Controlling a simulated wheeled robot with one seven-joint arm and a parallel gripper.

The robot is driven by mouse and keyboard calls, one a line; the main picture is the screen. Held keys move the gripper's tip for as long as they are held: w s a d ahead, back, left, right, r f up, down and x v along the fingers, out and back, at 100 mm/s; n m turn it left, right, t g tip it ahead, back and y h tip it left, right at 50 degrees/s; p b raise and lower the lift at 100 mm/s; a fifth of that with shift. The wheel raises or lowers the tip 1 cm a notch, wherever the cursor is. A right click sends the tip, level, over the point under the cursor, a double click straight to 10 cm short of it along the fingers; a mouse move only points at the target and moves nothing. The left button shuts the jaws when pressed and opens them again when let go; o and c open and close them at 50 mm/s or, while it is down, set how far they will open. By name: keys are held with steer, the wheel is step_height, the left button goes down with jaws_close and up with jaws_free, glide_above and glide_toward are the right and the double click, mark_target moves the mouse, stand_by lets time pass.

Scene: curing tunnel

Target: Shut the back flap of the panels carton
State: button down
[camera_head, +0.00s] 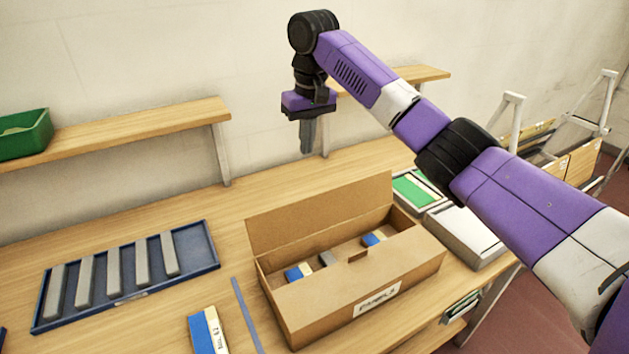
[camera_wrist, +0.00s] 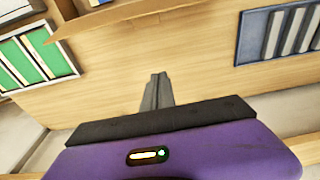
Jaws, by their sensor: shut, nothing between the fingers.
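The panels carton (camera_head: 320,325) is an open brown cardboard box on the table, with a label on its front. Its back flap (camera_head: 318,212) stands up along the rear edge. A front flap with a small tab appears to lie folded inward over the front part. Blue-and-white boxes (camera_head: 298,272) and a grey piece (camera_head: 327,258) show inside. My gripper (camera_head: 307,150) is shut and empty, pointing down above and behind the back flap, apart from it. In the wrist view, my gripper (camera_wrist: 157,82) is over bare table, with a cardboard flap edge (camera_wrist: 95,18) at the top.
A blue tray of grey bars (camera_head: 130,288) lies left of the carton. A blue-and-white box (camera_head: 207,330) and a blue strip (camera_head: 245,315) lie nearby. Wall shelves (camera_head: 130,128) are behind; bare table lies behind the carton.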

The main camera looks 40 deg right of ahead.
mark_target(326, 208)
steer(key=s+a+f+p, duration=0.1)
steer(key=s+f, duration=0.4)
steer(key=f, duration=0.4)
steer(key=shift+g+p, duration=0.3)
steer(key=shift+p, duration=0.1)
steer(key=shift+a, duration=0.1)
stand_by(0.3)
